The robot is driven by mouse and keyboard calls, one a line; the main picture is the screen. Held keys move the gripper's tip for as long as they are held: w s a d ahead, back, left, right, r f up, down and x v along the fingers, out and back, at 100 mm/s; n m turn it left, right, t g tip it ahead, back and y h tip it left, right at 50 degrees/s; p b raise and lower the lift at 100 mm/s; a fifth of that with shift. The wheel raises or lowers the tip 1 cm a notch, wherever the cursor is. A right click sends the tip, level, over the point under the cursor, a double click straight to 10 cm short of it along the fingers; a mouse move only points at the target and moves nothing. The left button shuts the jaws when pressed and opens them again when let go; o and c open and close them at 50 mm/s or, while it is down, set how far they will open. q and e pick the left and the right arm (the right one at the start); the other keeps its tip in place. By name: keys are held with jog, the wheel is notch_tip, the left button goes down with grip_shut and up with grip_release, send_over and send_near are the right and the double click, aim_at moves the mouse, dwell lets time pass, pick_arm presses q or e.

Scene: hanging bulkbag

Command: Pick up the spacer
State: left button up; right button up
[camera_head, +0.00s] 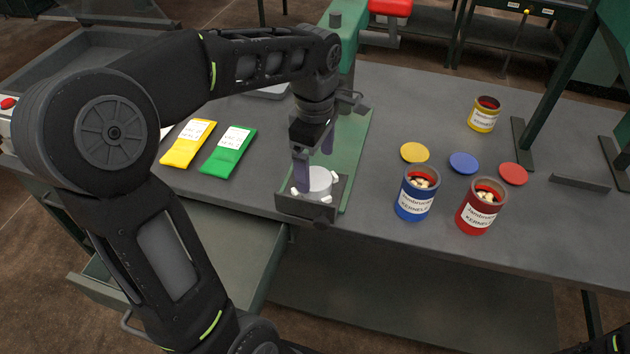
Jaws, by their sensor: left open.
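A light grey cylinder (321,183), which looks like the spacer, sits at the front end of a green machine base (358,160), inside a dark low holder (306,209). Small pale blocks show around it. My left gripper (315,165) points down at the cylinder with its jaws open. One finger is at the left of the cylinder in the picture and the other is behind it. I cannot tell whether either finger touches it. My right gripper is not in view.
A blue can (415,204) and a red can (476,216) stand right of the base, with loose lids (463,163) behind them. A yellow can (484,121) stands farther back. Yellow (187,143) and green (229,152) packets lie left. A drawer (215,262) is open below.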

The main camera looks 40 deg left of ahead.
aim_at(315, 178)
pick_arm(q)
notch_tip(315, 178, down, 5)
jog(key=shift+a+r, duration=0.1)
jog(key=shift+c, duration=0.3)
dwell(0.4)
jog(key=c, duration=1.8)
jog(key=shift+o, duration=0.2)
jog(key=shift+r, duration=0.15)
notch_tip(315, 178, up, 10)
